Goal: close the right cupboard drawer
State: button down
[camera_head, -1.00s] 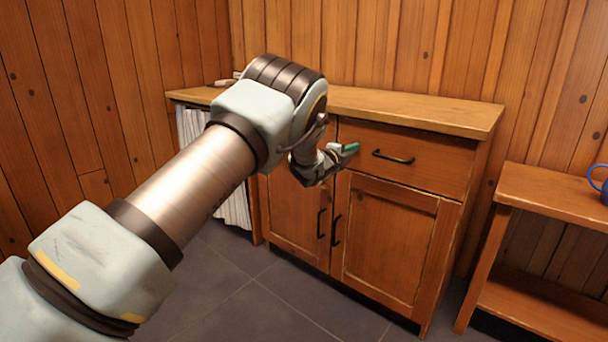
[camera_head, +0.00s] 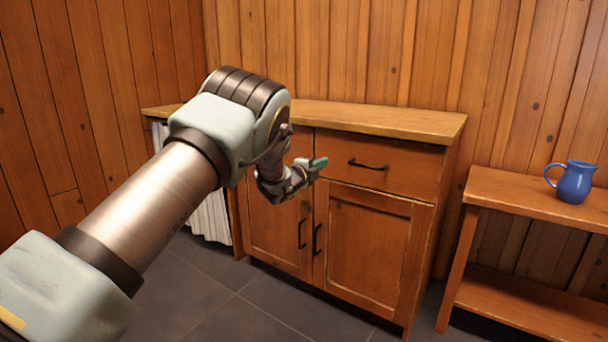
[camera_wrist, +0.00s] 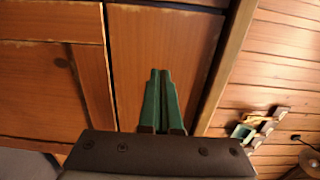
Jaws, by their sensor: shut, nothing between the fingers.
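The right cupboard drawer (camera_head: 400,165) is a wooden front with a black bar handle (camera_head: 367,164), under the countertop and above the right door. It looks flush or nearly flush with the cupboard; a small gap is hard to judge. My gripper (camera_head: 318,163) is at the drawer's left edge, left of the handle, with green fingertips. In the wrist view the shut, empty fingers (camera_wrist: 160,80) lie side by side in front of a wooden panel (camera_wrist: 150,40), seemingly the drawer front. I cannot tell if they touch it. My arm hides the cupboard's upper left part.
Two doors with black handles (camera_head: 317,240) sit below, looking shut. A low wooden shelf unit (camera_head: 500,187) with a blue jug (camera_head: 574,183) stands to the right. Small items (camera_wrist: 258,125) show at the right of the wrist view. Grey floor tiles (camera_head: 255,318) in front are clear.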

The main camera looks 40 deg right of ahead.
jog(key=v, duration=0.8)
jog(key=shift+a, duration=0.4)
jog(key=shift+s+r, duration=0.1)
jog(key=w+a+n+t+y, duration=0.55)
jog(key=w+a+n, duration=0.35)
jog(key=w+a, duration=0.55)
jog(key=a+f+n+g+y, duration=0.15)
jog(key=a+n+y, duration=0.75)
jog(key=a, duration=1.6)
jog(key=s+a+f+n+g+y, duration=0.25)
jog(key=s+a+n+g, duration=0.45)
jog(key=s+a+n, duration=1.15)
jog(key=s+a+r+m+p, duration=0.2)
jog(key=r+p, duration=1.2)
jog(key=s+a+r+m+p, duration=0.2)
jog(key=s+r+p, duration=0.1)
jog(key=r+p, duration=1.1)
jog(key=shift+s+m, duration=0.3)
jog(key=shift+m, duration=0.05)
